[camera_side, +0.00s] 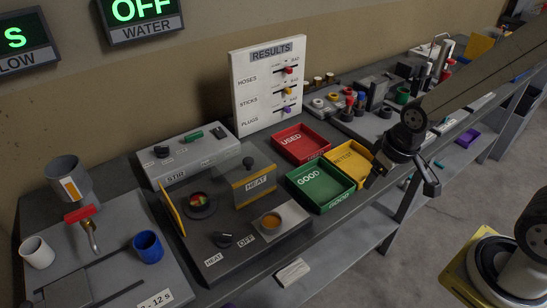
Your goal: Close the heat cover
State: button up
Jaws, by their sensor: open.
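The heat station is a dark box (190,262) on the bench, left of centre. A thin yellow panel (172,209) stands at the burner's left. My gripper (403,182) is open and empty, well to the right of the cover, beside the yellow tray.
Red (301,144), green (321,186) and yellow (351,161) trays lie between the cover and my gripper. A white STIR box (188,153) stands behind.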

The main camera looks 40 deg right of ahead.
jog(key=shift+w+r, duration=0.1)
jog(key=shift+w, duration=0.5)
jog(key=c, duration=0.7)
jog(key=w+a+r+y, duration=0.1)
jog(key=w, duration=0.2)
jog(key=w+r+y, duration=0.1)
jog(key=w, duration=0.3)
jog(key=w+a+r+n, duration=0.1)
jog(key=w, duration=0.3)
jog(key=shift+w+a+y, duration=0.25)
jog(key=shift+a+y, duration=0.05)
jog(key=shift+y, duration=0.1)
grip_shut()
jog(key=w+a+r+n+y, duration=0.1)
jog(key=w, duration=0.3)
jog(key=w+a+r+y, duration=0.1)
jog(key=w+r+y, duration=0.1)
jog(key=w, duration=0.3)
jog(key=shift+a+r+n+t, duration=0.25)
jog(key=shift+a+n+t, duration=0.05)
jog(key=shift+n+t, duration=0.1)
